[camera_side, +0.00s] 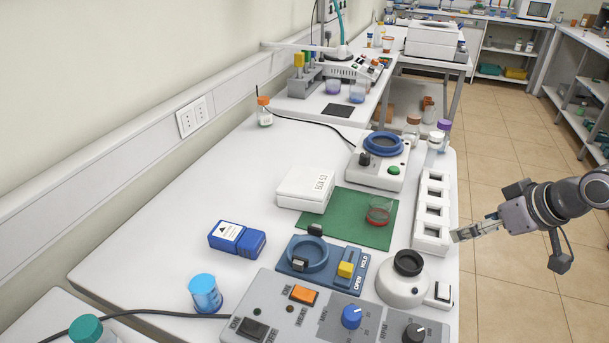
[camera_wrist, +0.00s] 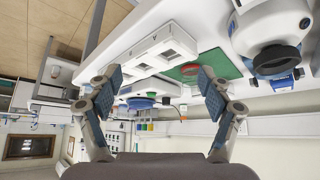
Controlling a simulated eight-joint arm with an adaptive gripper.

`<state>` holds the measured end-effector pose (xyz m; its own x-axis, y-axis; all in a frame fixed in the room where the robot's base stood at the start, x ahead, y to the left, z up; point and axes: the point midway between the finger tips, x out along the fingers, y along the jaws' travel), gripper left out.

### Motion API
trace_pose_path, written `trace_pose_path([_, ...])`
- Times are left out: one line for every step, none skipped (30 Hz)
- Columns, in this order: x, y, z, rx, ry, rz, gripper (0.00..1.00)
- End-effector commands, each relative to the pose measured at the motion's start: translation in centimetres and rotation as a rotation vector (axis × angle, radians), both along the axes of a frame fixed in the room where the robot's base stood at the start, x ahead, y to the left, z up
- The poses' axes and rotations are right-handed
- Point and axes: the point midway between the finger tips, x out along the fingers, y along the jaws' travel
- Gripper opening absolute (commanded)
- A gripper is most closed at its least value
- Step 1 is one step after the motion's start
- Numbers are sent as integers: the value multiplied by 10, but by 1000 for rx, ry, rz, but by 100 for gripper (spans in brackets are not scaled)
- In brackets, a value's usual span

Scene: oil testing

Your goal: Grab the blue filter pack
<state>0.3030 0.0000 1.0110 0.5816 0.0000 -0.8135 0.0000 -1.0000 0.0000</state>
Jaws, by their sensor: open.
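The blue filter pack (camera_side: 237,239) is a small blue box with a white warning label. It lies on the left part of the white bench in the side view, between the white box and the blue cup. My gripper (camera_side: 461,235) is at the right edge of the bench, beside the white slotted rack (camera_side: 432,213) and far to the right of the pack. In the wrist view my gripper (camera_wrist: 160,80) has its two fingers spread wide with nothing between them.
A green mat (camera_side: 346,229) with a red-filled dish (camera_side: 379,211), a white box (camera_side: 306,188), a blue-ringed fixture (camera_side: 308,255) and a round white device (camera_side: 403,287) stand between my gripper and the pack. A blue cup (camera_side: 205,293) is near the pack. Bench left of the pack is clear.

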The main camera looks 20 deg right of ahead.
Motion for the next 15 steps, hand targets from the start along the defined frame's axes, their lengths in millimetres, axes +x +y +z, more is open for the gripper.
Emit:
trace_pose_path([0, 0, 0, 0, 0, 0, 79])
trace_pose_path([0, 0, 0, 0, 0, 0, 79])
trace_pose_path([0, 0, 0, 0, 0, 0, 79])
trace_pose_path([1, 1, 1, 0, 0, 2, 79])
trace_pose_path([2, 2, 2, 0, 1, 6, 79])
trace_pose_path([4, 4, 4, -1, 4, 14, 79])
trace_pose_path([7, 6, 7, -1, 6, 22, 79])
trace_pose_path([11, 8, 10, -2, 9, 33, 79])
trace_pose_path([17, 13, 15, -3, 13, 51, 79])
trace_pose_path([22, 18, 19, -4, 18, 66, 79])
trace_pose_path([28, 23, 24, -4, 23, 83, 79])
trace_pose_path([37, 30, 30, -7, 30, 109, 79])
trace_pose_path([44, 37, 35, -8, 37, 130, 79])
trace_pose_path([52, 43, 39, -11, 42, 151, 79])
trace_pose_path([61, 52, 45, -13, 50, 178, 79])
